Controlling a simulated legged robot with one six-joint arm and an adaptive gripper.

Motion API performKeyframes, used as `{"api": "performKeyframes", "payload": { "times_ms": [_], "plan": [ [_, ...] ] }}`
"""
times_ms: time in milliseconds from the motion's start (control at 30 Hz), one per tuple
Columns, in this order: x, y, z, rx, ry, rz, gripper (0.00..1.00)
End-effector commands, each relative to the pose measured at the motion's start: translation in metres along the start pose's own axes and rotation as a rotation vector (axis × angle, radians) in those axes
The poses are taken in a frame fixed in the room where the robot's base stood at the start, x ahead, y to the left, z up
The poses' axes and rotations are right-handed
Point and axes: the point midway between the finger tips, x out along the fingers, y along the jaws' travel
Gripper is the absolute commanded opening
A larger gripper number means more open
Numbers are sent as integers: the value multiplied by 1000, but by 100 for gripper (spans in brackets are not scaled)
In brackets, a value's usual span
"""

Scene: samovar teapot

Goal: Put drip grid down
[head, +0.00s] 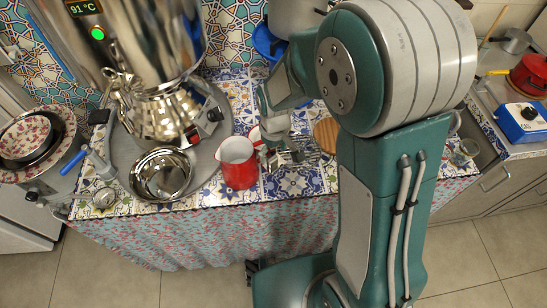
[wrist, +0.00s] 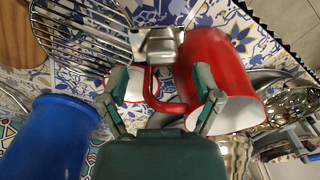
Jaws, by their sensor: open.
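The drip grid (wrist: 84,32), a rack of thin metal bars, is at the upper left of the wrist view. It lies over the blue-and-white tiled counter, and its far part is cut off by the picture edge. In the head view its bars (head: 311,153) are partly hidden by my arm. My gripper (wrist: 161,88) is open, with its fingers spread and the grid outside them, ahead and to the left. A red pitcher (wrist: 214,55) with a white inside is by the right finger. A red handle shows between the fingers.
A small metal block (wrist: 158,45) lies ahead of the fingers. A blue vessel (wrist: 50,140) is close at lower left. In the head view, the samovar (head: 150,40) and steel bowl (head: 161,174) stand left, and a wooden board (head: 326,134) lies right of my gripper.

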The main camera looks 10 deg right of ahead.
Motion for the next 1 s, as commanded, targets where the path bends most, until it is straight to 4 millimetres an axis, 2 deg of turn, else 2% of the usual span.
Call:
{"api": "performKeyframes", "payload": {
  "times_ms": [100, 300, 467, 667, 767, 833, 1000],
  "plan": [
    [-27, 1, -1, 0, 6, 2, 82],
    [-64, 1, 0, 1, 4, 1, 82],
    [-79, 0, 0, 1, 1, 0, 82],
    [-84, 1, 1, 5, 4, 1, 82],
    [-97, 3, 9, 31, 29, 11, 82],
    [-112, 5, 19, 66, 61, 22, 82],
    [-150, 10, 51, 168, 149, 54, 82]
  ]
}}
